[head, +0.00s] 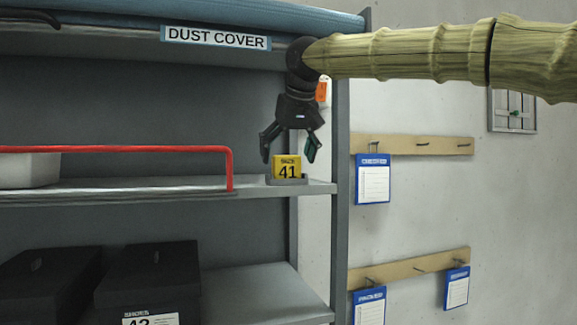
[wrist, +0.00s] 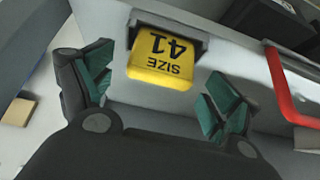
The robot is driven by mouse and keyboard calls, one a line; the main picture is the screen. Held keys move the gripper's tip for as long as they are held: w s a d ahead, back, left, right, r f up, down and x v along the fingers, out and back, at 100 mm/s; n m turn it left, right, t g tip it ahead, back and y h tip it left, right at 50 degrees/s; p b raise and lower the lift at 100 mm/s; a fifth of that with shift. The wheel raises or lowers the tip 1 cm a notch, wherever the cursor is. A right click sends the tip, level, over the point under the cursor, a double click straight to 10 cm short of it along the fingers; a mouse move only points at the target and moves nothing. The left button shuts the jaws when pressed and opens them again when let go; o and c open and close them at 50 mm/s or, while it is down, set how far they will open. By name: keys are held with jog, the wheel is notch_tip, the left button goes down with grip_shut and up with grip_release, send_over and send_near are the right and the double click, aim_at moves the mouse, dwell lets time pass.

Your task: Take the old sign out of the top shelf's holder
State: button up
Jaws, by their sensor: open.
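The old sign (head: 287,166) is a yellow block reading "SIZE 41". It stands in a small grey holder (head: 287,181) at the right end of the top shelf (head: 130,190). My gripper (head: 290,156) is open and points down just above the sign, one finger to each side of it. In the wrist view, the sign (wrist: 160,66) shows upside down between my open fingers (wrist: 163,95), with a gap on both sides. The holder (wrist: 196,38) shows behind it.
A red rail (head: 231,165) runs along the top shelf left of the sign, with a white box (head: 30,172) behind it. The shelf's right post (head: 339,200) is close by. Black shoe boxes (head: 148,275) stand on the lower shelf. Blue-framed cards (head: 373,180) hang on the right wall.

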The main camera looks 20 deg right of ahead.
jog(key=shift+x, duration=0.85)
jog(key=shift+s, duration=0.1)
jog(key=c, duration=0.9)
jog(key=shift+c, duration=1.2)
